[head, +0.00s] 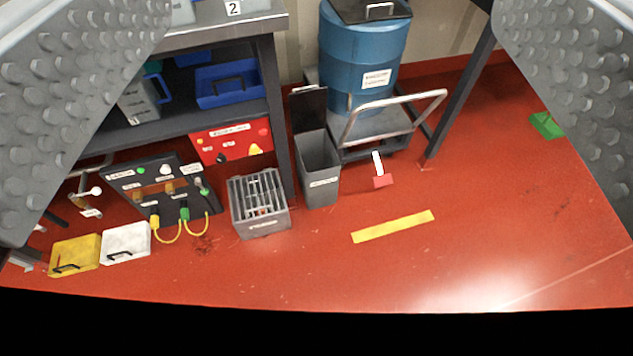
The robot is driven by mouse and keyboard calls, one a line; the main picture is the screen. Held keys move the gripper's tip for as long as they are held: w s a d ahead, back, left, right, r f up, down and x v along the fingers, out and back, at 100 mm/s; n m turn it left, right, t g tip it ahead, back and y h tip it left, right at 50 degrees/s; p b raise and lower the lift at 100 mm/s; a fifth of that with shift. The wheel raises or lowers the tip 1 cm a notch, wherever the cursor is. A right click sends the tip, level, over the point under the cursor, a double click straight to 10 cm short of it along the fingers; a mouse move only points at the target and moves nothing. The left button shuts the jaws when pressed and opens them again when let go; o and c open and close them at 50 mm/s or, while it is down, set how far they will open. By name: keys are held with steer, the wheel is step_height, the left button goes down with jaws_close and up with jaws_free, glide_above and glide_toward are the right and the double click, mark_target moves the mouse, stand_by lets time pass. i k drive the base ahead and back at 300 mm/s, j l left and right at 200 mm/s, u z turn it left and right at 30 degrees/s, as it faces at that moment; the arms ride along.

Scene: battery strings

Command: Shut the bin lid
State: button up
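A grey bin (318,172) stands upright on the red floor near the middle of the head view. Its dark lid (309,111) is raised, standing up at the bin's back edge, and the bin's mouth is open. A pale label is on the bin's front; what is inside is too dark to tell. My gripper (320,230) is open, its two grey studded fingers wide apart at the left and right edges of the view. Nothing is between them at close range; the bin is seen farther off through the gap.
A blue drum (360,62) stands on a hand trolley (373,123) behind the bin. A grey crate (259,203) and a shelf post (275,110) are close on its left. A red-and-white object (382,180) lies to the right. The floor in front is mostly clear, with a yellow strip (393,226).

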mark_target(307, 108)
steer(key=i+l, duration=1)
steer(key=i+j+u, duration=0.05)
